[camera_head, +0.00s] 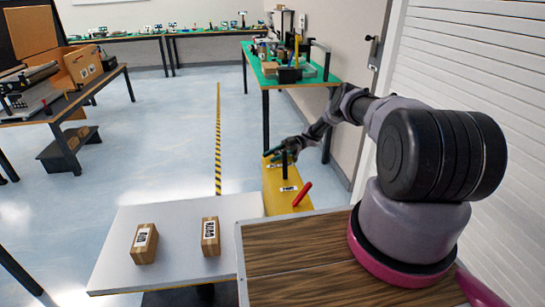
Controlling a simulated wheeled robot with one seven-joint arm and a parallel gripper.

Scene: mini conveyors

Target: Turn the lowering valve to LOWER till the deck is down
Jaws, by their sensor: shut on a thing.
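A yellow panel (275,190) with white labels stands behind the grey deck. A red lever (302,194) leans on its near right part, and a black post (285,168) stands upright on it. My gripper (278,153) is at the far end of the panel, shut on what looks like the lowering valve's handle. The handle is small and mostly hidden by the fingers, so its angle and the label wording cannot be read. The grey deck (120,270) carries two brown boxes, one on the left (144,244) and one on the right (211,236). Its height is hard to judge.
A green-topped table (318,77) with tools stands behind the panel, near the wall. A dark bench (110,77) with cartons is at the left. A black and yellow floor stripe (218,140) crosses the open floor. My wooden-topped base fills the front right.

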